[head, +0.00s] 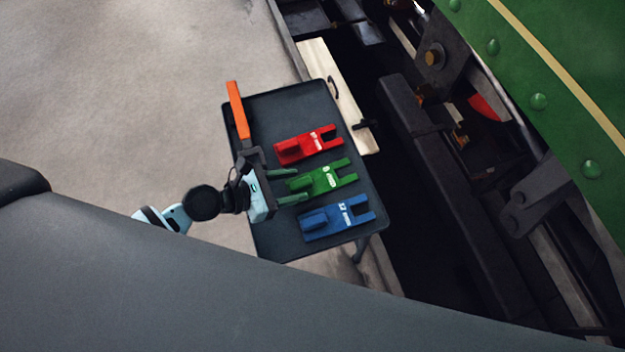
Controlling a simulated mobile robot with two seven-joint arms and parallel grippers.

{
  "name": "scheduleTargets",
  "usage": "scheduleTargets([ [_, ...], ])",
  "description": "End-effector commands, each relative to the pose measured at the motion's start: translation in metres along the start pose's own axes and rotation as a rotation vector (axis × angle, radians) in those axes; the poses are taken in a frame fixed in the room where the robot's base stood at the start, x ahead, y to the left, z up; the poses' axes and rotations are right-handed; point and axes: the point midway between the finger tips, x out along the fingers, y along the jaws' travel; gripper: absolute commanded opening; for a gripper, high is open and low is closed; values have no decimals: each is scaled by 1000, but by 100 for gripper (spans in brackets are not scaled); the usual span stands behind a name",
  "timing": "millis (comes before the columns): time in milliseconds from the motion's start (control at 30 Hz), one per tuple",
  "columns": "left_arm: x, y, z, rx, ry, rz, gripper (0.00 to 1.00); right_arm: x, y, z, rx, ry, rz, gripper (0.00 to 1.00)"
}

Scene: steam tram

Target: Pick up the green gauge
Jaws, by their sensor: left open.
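The green gauge (330,177) lies on a dark tray table (288,105), between a red gauge (308,145) above it and a blue gauge (337,218) below it. It is a flat forked piece with a white mark and a raised grip at its left end. My left gripper (292,184) comes in from the left with its two fingers apart. The fingers point right, at the left end of the green gauge. I cannot tell whether they touch it. My right gripper is not in view.
An orange-handled tool (238,110) lies along the tray's left edge. A pale wooden board (338,95) is just right of the tray. Dark tram running gear and a green riveted panel (550,60) fill the right side. Pale floor lies open at the upper left.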

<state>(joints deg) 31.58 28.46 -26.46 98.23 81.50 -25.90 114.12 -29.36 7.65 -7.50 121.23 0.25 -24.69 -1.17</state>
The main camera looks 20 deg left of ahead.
Motion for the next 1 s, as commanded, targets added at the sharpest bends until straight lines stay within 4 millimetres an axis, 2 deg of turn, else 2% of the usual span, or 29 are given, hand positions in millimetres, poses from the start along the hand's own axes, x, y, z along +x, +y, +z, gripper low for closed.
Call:
scheduleTargets([
  [200,32,3,6,0,-2,-1,47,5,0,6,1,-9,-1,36],
  [300,42,3,5,0,0,0,47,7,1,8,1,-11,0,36],
  [633,46,3,6,1,-1,1,46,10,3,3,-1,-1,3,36],
  [1000,46,3,6,1,0,0,0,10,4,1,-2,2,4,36],
])
